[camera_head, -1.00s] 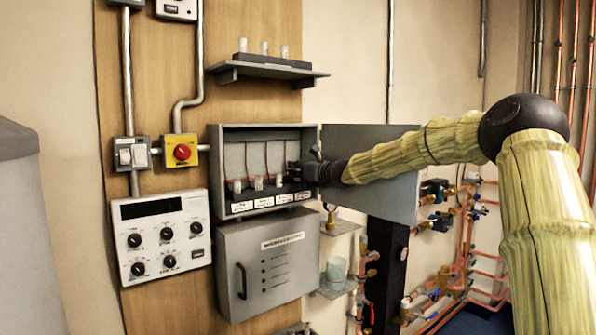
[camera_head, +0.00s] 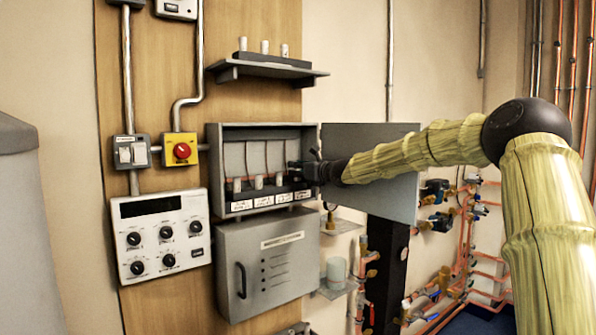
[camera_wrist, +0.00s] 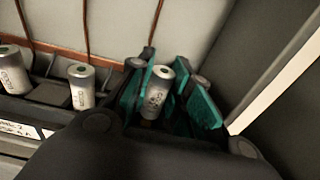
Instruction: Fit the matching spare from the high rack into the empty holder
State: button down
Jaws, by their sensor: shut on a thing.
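My gripper (camera_head: 296,174) is at the right end of the open grey wall box (camera_head: 214,160). In the wrist view its teal pads (camera_wrist: 164,96) are shut on a silver cartridge (camera_wrist: 156,92) with a green-centred end. The cartridge is in line with the others on the dark holder rail (camera_wrist: 50,92); its lower end is hidden, so I cannot tell how it is seated. Several cartridges stand to its left, one (camera_wrist: 82,86) closest. The high rack (camera_head: 262,59) on the upper shelf holds three pale cartridges (camera_head: 265,47). No empty holder is clearly visible.
The box's grey door (camera_head: 385,150) stands open to the right, behind my arm. White labels (camera_head: 263,202) line the front below the holders. A closed grey cabinet (camera_head: 268,270) is underneath. The shelf (camera_head: 230,73) juts out above the box.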

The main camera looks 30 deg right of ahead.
jog(key=shift+f+b, duration=1)
jog(key=shift+b, duration=0.2)
dwell(0.6)
jog(key=c, duration=1.2)
grip_release()
jog(key=shift+c, duration=0.2)
jog(key=shift+s, duration=0.1)
jog(key=s+d, duration=0.1)
jog(key=s, duration=1)
jog(key=shift+s+r, duration=0.3)
jog(key=shift+s, duration=0.05)
